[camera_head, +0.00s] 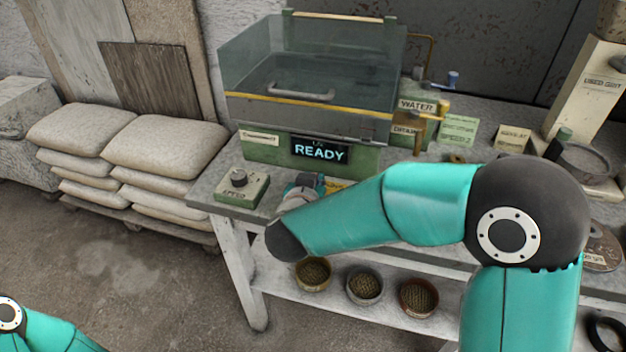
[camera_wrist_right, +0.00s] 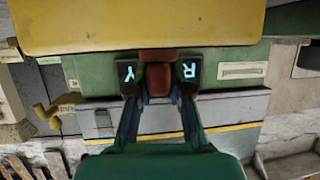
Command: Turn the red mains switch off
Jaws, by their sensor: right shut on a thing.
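In the right wrist view a red switch part (camera_wrist_right: 158,78) stands between the two fingertips of my right gripper (camera_wrist_right: 159,88), which is shut on it. Behind it is the machine's display, with only the letters R and Y showing upside down on either side. In the head view the display (camera_head: 320,151) reads READY on the green machine front (camera_head: 262,152). My right forearm reaches left in front of the machine, and the red switch is hidden there. My left gripper is out of view; only part of the left arm shows at the bottom left.
A SPEED knob box (camera_head: 241,187) sits at the table's left corner. A clear-walled tank (camera_head: 312,68) tops the machine, with WATER and DRAIN taps (camera_head: 430,115) on its right. Several sieves (camera_head: 364,286) stand on the lower shelf. Stacked sacks (camera_head: 165,145) are at the left.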

